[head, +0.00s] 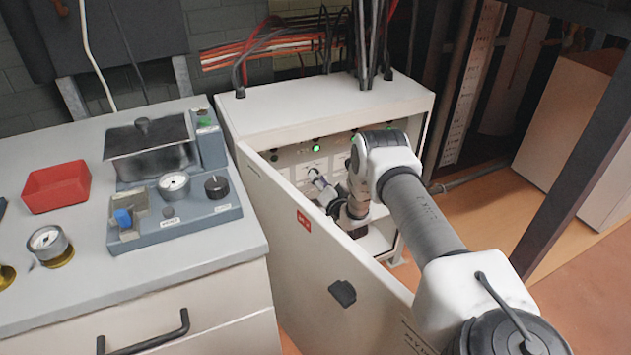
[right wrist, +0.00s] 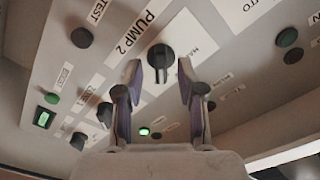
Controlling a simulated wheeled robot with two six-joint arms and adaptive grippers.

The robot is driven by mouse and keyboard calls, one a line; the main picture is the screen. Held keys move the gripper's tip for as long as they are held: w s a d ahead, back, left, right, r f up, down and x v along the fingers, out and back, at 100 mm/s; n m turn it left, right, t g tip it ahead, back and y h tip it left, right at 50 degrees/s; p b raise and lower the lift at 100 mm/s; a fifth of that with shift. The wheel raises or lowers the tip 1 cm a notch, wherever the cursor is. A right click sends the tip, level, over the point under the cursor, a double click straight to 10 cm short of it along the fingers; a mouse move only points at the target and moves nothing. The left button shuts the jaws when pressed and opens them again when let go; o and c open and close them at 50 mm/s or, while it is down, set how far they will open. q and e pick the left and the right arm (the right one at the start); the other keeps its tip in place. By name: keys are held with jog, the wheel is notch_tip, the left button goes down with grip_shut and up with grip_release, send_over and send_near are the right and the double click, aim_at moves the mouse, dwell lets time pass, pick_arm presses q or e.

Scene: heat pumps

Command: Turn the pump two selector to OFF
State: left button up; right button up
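The pump two selector is a black rotary knob (right wrist: 160,62) on the white panel, beside a label reading "PUMP 2" (right wrist: 137,34) in the right wrist view. Its grip bar runs roughly up and down in that view. My right gripper (right wrist: 159,72) is open, with one fingertip on either side of the knob and a visible gap to each. In the head view my right gripper (head: 318,182) is inside the open cabinet, facing the panel, and the selector cannot be made out there. The small text around the knob is partly cut off or too blurred to read. My left gripper is not in view.
The white cabinet (head: 330,100) has its door (head: 285,215) swung open toward me, left of my right arm. A lit green lamp (right wrist: 44,117) and other round controls (right wrist: 82,37) sit on the panel. A grey workbench (head: 225,258) with a red tray (head: 57,186) stands left.

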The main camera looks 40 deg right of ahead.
jog(key=shift+w+d+r, duration=0.1)
jog(key=shift+w+r, duration=0.05)
grip_shut()
jog(key=shift+n, duration=0.3)
jog(key=shift+w+n+p, duration=0.1)
jog(key=shift+n+p, duration=0.55)
jog(key=shift+n, duration=3.35)
jog(key=shift+r, duration=0.1)
grip_release()
